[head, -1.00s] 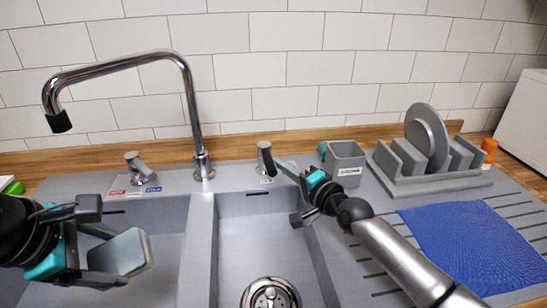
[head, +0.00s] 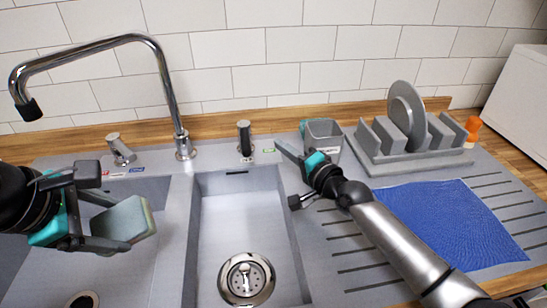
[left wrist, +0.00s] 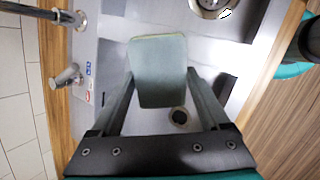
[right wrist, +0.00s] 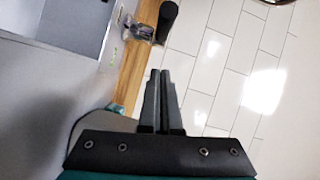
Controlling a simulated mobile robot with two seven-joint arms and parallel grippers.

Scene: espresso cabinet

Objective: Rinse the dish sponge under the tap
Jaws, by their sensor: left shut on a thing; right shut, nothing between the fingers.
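The dish sponge (head: 124,220), a grey-green block with a paler edge, is between the fingers of my left gripper (head: 108,226). It is held above the left basin (head: 160,262) and shows in the left wrist view (left wrist: 160,72). The chrome tap (head: 165,85) arches left, its black nozzle (head: 28,110) up and left of the sponge. No water shows below it. A chrome lever (head: 120,150) stands left of the tap base, a dark-topped lever (head: 245,140) right of it. My right gripper (head: 281,147) is shut and empty, right of the dark lever and apart from it.
The middle basin (head: 215,225) is empty, with a drain (head: 246,279). A grey caddy (head: 323,137) stands close behind my right gripper. A dish rack (head: 415,155) with a plate (head: 405,108) and a blue cloth (head: 450,225) are to the right. A tiled wall closes the back.

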